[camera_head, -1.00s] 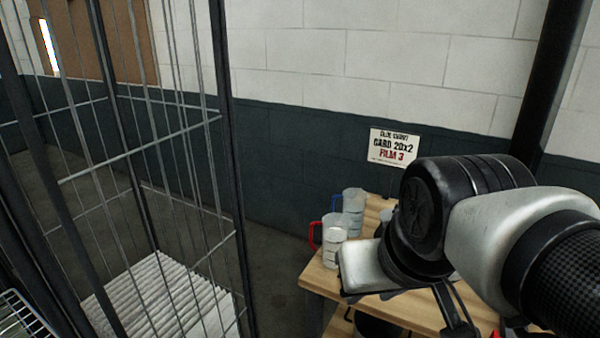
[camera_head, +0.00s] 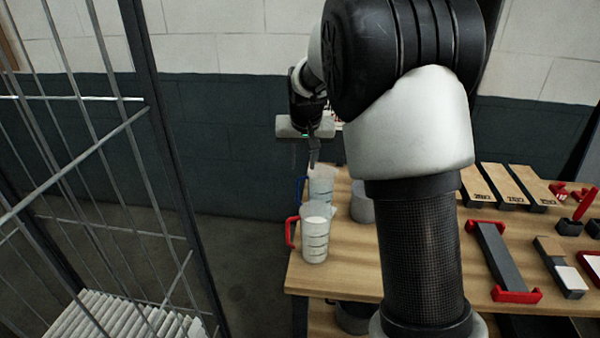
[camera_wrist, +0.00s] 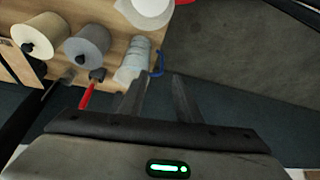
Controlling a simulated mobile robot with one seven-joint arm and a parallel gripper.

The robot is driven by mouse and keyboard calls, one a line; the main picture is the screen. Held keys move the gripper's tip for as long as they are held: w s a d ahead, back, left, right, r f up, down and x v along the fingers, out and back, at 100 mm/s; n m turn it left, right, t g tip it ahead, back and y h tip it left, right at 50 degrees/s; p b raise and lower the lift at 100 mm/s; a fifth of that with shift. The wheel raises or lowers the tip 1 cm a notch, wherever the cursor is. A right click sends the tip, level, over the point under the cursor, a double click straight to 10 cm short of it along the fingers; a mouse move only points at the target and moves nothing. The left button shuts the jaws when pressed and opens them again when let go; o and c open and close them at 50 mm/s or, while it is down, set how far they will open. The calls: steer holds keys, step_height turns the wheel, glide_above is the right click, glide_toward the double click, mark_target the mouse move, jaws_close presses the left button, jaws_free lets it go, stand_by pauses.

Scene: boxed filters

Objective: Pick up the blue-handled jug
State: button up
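The blue-handled jug (camera_head: 322,187) is a clear jug standing upright at the back left of the wooden table, its blue handle facing left in the head view. In the wrist view the jug (camera_wrist: 132,62) shows its handle near the fingertips. My gripper (camera_head: 314,160) hangs above and just behind the jug in the head view. In the wrist view the gripper (camera_wrist: 160,82) is open, its two fingers apart with nothing between them. The fingers appear apart from the jug, though the exact gap is hard to tell.
A red-handled jug (camera_head: 315,238) stands just in front. A grey cylinder (camera_head: 362,204) is close to the right; the wrist view also shows a cream roll (camera_wrist: 40,36). A wire cage (camera_head: 150,150) stands left. Red-and-grey parts (camera_head: 494,262) lie at the right.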

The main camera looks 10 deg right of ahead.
steer(key=p, duration=0.1)
glide_above(297, 192)
steer(key=s, duration=0.3)
step_height(297, 192, down, 12)
steer(key=shift+p+x, duration=0.55)
steer(key=shift+x, duration=2.4)
steer(key=shift+w+r, duration=0.1)
jaws_close()
